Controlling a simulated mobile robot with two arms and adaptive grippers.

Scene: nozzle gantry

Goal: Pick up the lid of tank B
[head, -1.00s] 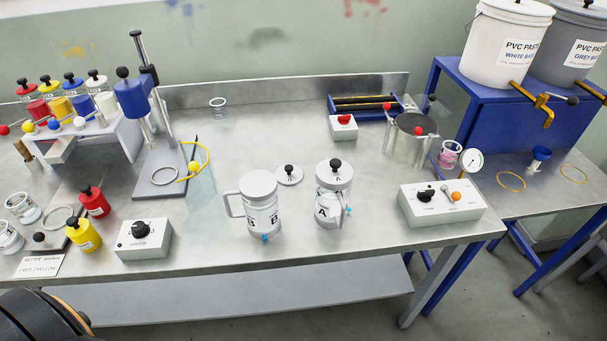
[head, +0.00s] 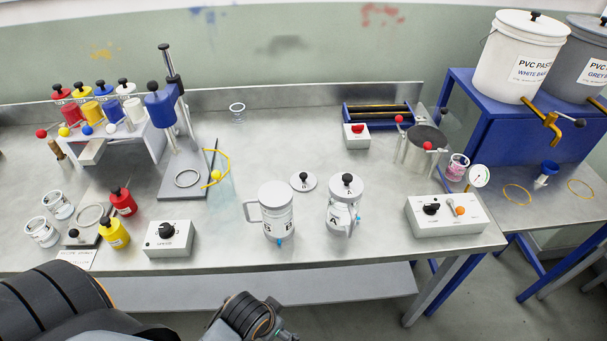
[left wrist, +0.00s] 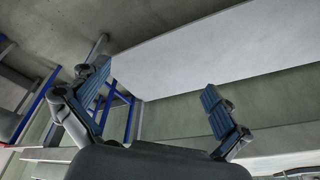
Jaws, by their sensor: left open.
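The lid of tank B (head: 303,182) is a small pale grey disc with a black knob. It lies flat on the metal table, just behind and between the two tanks. My right gripper is in neither view.
A grey control box (head: 168,238) stands left of tank B, and a white box with a gauge (head: 448,220) stands to the right. A press stand (head: 180,180) with a yellow hoop is at the left.

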